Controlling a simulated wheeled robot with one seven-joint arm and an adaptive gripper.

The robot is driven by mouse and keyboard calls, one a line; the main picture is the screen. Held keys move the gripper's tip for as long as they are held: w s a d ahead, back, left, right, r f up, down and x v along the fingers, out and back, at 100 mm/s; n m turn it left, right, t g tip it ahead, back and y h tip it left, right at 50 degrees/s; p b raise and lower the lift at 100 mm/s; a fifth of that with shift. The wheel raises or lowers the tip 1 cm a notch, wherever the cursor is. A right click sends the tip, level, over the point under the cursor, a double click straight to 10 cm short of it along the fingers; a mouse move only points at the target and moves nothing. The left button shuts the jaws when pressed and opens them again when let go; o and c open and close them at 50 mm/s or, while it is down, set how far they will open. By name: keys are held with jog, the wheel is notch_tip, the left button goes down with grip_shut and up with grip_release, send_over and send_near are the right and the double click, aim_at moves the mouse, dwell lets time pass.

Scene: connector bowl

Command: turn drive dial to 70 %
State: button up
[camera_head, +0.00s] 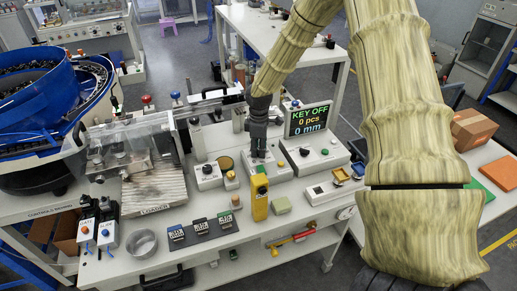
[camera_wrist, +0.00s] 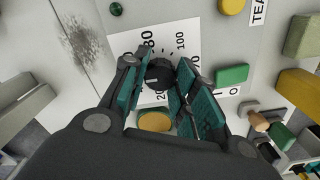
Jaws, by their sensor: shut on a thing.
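The drive dial (camera_wrist: 158,75) is a black round knob on a white scale plate (camera_wrist: 182,50) printed with numbers such as 80, 100 and 20. My gripper (camera_wrist: 160,82) has its teal-padded fingers on both sides of the knob and is shut on it. Its pointer and exact setting cannot be read. In the head view my gripper (camera_head: 259,155) points down onto a grey control box in the middle of the bench, and the fingers hide the dial there.
A display (camera_head: 309,119) behind reads KEY OFF, 0 pcs, 0 mm. A yellow pendant (camera_head: 260,199) stands in front of my gripper. Another black knob (camera_head: 206,170) is left, and a green button (camera_head: 325,152) right. Block-labelled pieces (camera_head: 200,228) lie at the front.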

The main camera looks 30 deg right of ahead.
aim_at(258, 150)
jog(key=m+p, duration=0.1)
jog(key=m, duration=0.4)
jog(key=shift+r, duration=0.1)
jog(key=m, duration=0.5)
jog(key=shift+p, duration=0.4)
jog(key=shift+w+m, duration=0.1)
jog(key=shift+m, duration=0.3)
jog(key=o, duration=1)
notch_tip(258, 150, up, 12)
jog(key=shift+f, duration=0.1)
dwell(0.6)
